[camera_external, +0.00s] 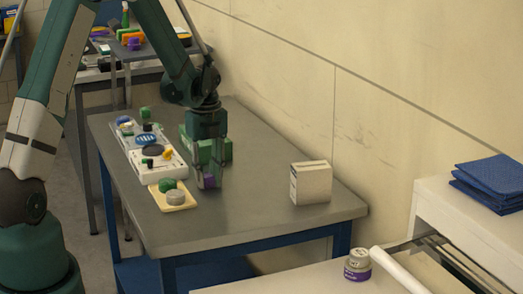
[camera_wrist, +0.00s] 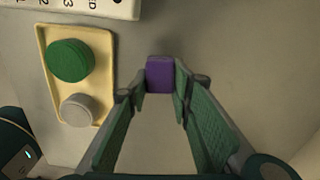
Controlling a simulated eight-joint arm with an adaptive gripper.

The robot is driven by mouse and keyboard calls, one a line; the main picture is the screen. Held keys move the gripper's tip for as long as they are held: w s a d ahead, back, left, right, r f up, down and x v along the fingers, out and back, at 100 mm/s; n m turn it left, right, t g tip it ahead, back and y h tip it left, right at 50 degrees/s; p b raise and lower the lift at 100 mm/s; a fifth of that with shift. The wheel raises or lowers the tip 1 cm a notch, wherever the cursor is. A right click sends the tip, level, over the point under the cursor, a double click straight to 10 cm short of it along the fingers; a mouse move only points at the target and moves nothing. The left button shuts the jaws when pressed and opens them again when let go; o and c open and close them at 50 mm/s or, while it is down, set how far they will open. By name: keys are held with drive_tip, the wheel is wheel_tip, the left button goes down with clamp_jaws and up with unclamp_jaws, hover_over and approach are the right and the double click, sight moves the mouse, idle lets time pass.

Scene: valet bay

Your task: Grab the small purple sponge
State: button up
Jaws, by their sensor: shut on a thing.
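The small purple sponge (camera_wrist: 160,75) is a little block between my two fingertips in the wrist view. In the external view the sponge (camera_external: 209,181) shows low between my fingers, at or just above the grey table top. My gripper (camera_external: 207,180) points straight down and is shut on the sponge. In the wrist view my gripper (camera_wrist: 160,84) has one finger against each side of it. I cannot tell whether the sponge touches the table.
A yellow tray (camera_wrist: 46,88) with a green and a grey round piece lies left of the sponge. A white panel (camera_external: 135,160) is behind it. A white box (camera_external: 311,183) stands to the right. The table's front middle (camera_external: 250,215) is clear.

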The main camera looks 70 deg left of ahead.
sight(208, 176)
drive_tip(key=shift+r, duration=5)
